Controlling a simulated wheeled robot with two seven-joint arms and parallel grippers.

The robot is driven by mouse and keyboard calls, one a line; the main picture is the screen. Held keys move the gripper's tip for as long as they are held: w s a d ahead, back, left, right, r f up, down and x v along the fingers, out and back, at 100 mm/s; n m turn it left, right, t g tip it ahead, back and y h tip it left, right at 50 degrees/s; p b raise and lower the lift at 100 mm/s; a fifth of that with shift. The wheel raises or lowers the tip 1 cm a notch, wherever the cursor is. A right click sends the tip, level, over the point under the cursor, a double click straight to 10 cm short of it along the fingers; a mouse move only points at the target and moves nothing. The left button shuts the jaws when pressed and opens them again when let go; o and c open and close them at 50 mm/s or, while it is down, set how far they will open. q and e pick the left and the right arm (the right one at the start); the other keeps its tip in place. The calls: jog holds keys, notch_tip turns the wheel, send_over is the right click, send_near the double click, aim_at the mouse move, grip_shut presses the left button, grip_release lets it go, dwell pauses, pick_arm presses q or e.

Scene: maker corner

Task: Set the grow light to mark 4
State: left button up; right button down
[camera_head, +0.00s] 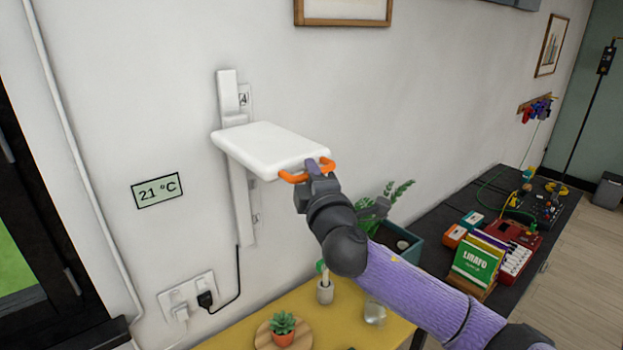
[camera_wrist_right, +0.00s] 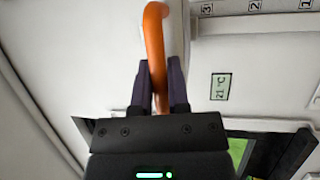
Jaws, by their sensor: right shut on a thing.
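The grow light (camera_head: 265,143) is a white flat panel on a white vertical rail (camera_head: 227,90) on the wall. The mark 4 (camera_head: 244,99) shows beside the rail, a little above the panel. An orange handle (camera_head: 293,178) sits at the panel's front edge. My right gripper (camera_head: 317,172) is shut on this handle. In the right wrist view the orange handle (camera_wrist_right: 154,40) runs between the closed fingers, and marks 3 (camera_wrist_right: 206,9), 2 (camera_wrist_right: 254,5) and 1 show along the rail. My left gripper is not in view.
A yellow table (camera_head: 245,338) below holds a succulent on a wooden disc (camera_head: 282,330) and other small pots. A black cord (camera_head: 238,290) runs from the rail to an outlet. A dark bench with boxes stands at right.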

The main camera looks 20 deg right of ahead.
notch_tip(320, 180, up, 7)
jog(key=p, duration=0.4)
jog(key=shift+f, duration=0.1)
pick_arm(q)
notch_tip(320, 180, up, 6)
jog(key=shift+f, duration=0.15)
pick_arm(e)
jog(key=c, duration=0.6)
grip_release()
jog(key=shift+f, duration=0.1)
